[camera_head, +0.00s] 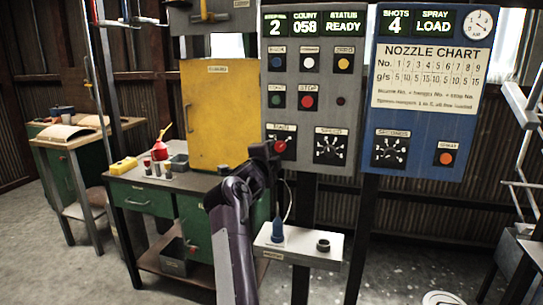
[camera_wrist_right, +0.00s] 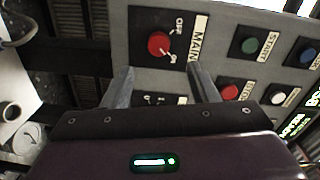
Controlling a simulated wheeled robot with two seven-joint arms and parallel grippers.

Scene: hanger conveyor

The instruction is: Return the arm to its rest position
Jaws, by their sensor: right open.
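My right arm reaches up from the bottom of the head view to the grey control panel (camera_head: 310,65). My right gripper (camera_head: 276,150) is at the panel's lower left corner. In the wrist view the right gripper (camera_wrist_right: 162,82) is open, its two fingers apart with nothing between them. A red rotary knob (camera_wrist_right: 158,44) marked MAIN, with OFF and ON labels, shows just beyond the fingertips. I see no contact with it. In the head view the red knob (camera_head: 280,146) shows beside the gripper. My left gripper is not in view.
A blue nozzle panel (camera_head: 425,120) stands to the right. Below the panels, a small shelf (camera_head: 310,252) carries a blue nozzle (camera_head: 277,230) and a dark ring (camera_head: 323,245). A green workbench (camera_head: 150,200) and yellow cabinet (camera_head: 220,110) stand left. Floor shows at front left.

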